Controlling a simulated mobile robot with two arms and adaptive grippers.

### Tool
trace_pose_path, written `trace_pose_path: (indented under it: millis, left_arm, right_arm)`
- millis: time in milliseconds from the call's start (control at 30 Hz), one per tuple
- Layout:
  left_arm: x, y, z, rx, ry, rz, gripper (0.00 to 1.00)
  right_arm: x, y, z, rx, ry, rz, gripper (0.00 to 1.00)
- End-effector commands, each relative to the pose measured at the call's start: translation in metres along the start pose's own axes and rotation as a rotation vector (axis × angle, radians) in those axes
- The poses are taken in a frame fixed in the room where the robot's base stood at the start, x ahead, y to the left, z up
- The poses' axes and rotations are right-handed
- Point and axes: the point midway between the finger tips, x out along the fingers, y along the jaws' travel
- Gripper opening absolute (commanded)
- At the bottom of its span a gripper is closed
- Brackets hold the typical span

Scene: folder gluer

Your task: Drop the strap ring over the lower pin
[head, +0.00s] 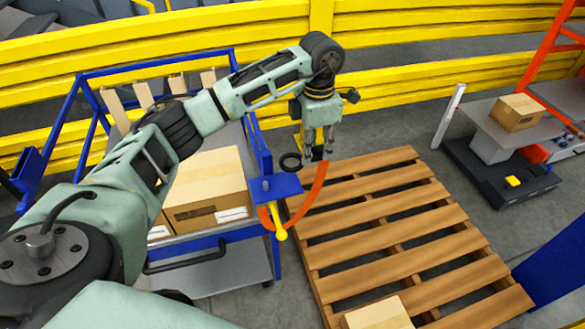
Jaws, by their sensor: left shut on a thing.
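My left gripper (317,151) is shut at the upper right end of an orange-red strap (317,192). The strap hangs in a U-shaped curve from the gripper down to the blue plate (276,187) at the cart's corner. A yellow pin (279,222) with a rounded end shows below the plate, with the strap passing close to it. The ring is apart from this pin in the picture. Which pin is the lower one, I cannot tell. My right gripper is not in view.
A blue cart (195,240) with cardboard boxes (205,190) stands at left. A wooden pallet (385,215) lies right of the strap, with a box (378,315) at its front. Yellow rails (420,80) run behind. A platform with a box (517,112) stands at right.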

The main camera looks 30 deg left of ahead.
Motion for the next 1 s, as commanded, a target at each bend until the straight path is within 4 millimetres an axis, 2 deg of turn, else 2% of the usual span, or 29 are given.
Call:
trace_pose_path:
  millis: [33, 200, 333, 1000]
  left_arm:
    - [-0.004, -0.001, 0.013, 0.002, -0.004, 0.001, 0.0]
    - [-0.02, -0.002, 0.036, 0.0, -0.001, 0.0, 0.0]
    - [-0.025, -0.002, 0.039, -0.002, -0.001, 0.001, 0.0]
    - [-0.014, -0.001, -0.062, -0.003, 0.001, 0.0, 0.0]
  right_arm:
    - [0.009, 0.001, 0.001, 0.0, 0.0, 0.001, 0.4]
    - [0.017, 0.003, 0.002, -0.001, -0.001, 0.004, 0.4]
    - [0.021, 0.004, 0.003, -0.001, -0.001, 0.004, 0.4]
    - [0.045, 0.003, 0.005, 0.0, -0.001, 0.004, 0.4]
